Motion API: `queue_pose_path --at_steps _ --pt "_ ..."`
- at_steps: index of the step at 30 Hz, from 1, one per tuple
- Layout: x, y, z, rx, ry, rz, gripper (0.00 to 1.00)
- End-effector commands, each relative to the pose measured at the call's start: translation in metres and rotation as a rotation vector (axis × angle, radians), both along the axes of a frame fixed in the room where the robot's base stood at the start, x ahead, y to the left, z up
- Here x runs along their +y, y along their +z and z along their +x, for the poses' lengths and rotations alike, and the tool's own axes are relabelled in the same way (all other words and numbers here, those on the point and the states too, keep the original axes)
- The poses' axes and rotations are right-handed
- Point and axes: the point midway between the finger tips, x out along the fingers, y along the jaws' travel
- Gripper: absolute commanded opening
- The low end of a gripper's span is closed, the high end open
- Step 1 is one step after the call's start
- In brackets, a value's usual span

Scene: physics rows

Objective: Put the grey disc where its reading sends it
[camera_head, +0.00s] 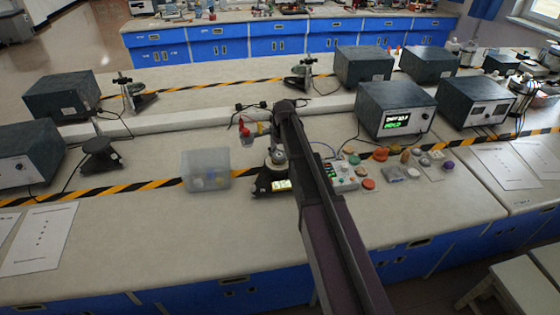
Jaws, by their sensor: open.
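My gripper (278,158) is open, pointing down over a dark stand with a small lit display (281,184), near the middle of the bench. My arm reaches up to it from the front and covers part of the area to its right. Whether anything lies between the fingers or on the stand is too small to tell. Grey pieces (392,175) lie among coloured discs to the right; which one is the grey disc I cannot tell. A grey box (396,108) behind them has a lit screen with white and green text, too blurred to read surely.
The bench front is clear.

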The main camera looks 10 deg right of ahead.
Motion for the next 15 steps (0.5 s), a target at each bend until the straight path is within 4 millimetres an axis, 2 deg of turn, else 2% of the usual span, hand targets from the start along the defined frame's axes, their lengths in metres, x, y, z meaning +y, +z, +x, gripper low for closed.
queue_pose_path --at_steps 1,6,15 --pt "0.0002 -0.0073 0.0005 0.0 0.0 0.0 1.0" --pt "0.0007 -0.0141 0.0014 0.0 0.0 0.0 1.0" --pt "0.0008 -0.0147 0.0016 0.0 0.0 0.0 1.0"
